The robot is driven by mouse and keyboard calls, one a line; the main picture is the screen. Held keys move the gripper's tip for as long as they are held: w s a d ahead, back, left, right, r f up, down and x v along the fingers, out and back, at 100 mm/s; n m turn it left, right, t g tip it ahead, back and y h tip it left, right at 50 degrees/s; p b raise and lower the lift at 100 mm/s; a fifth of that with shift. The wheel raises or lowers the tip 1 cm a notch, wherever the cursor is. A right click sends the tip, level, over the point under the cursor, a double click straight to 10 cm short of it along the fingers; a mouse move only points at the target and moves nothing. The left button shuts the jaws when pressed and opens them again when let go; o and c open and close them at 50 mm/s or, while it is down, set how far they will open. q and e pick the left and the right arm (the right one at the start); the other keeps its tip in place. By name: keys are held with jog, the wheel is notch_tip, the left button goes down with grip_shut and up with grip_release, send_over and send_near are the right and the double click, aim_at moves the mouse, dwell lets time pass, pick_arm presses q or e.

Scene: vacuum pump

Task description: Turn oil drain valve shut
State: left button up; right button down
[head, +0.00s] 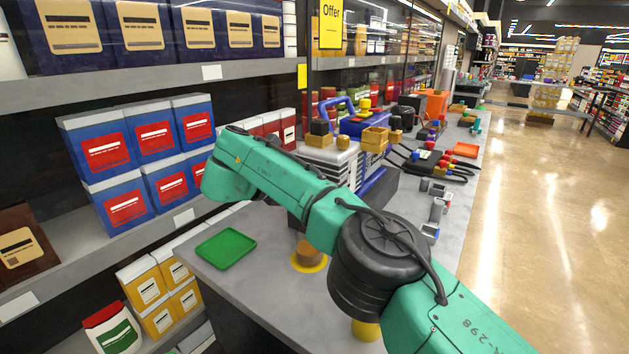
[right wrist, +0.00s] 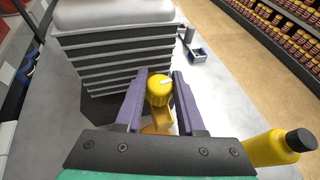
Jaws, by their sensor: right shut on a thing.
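The oil drain valve is a yellow knob (right wrist: 158,90) with a white mark on top, low at the near end of the vacuum pump in the right wrist view. My right gripper (right wrist: 160,92) has its two purple-grey fingers on either side of the knob and is shut on it. The pump's grey ribbed body (right wrist: 115,52) rises just beyond. In the head view the pump (head: 330,160) stands on the bench, partly behind my right arm. The valve and my right gripper are hidden there. My left gripper is not in view.
A yellow bottle with a black cap (right wrist: 272,150) stands close to the right of my right gripper. On the grey bench (head: 225,290) are a green tray (head: 226,248) and a brown piece on a yellow disc (head: 310,258). Shelves with boxes (head: 125,205) line the left.

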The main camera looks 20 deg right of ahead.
jog(key=shift+f, duration=0.1)
dwell(0.3)
jog(key=c, duration=0.5)
grip_release()
jog(key=p+v, duration=0.7)
jog(key=p, duration=0.1)
jog(key=shift+s+a, duration=0.15)
jog(key=shift+a, duration=0.1)
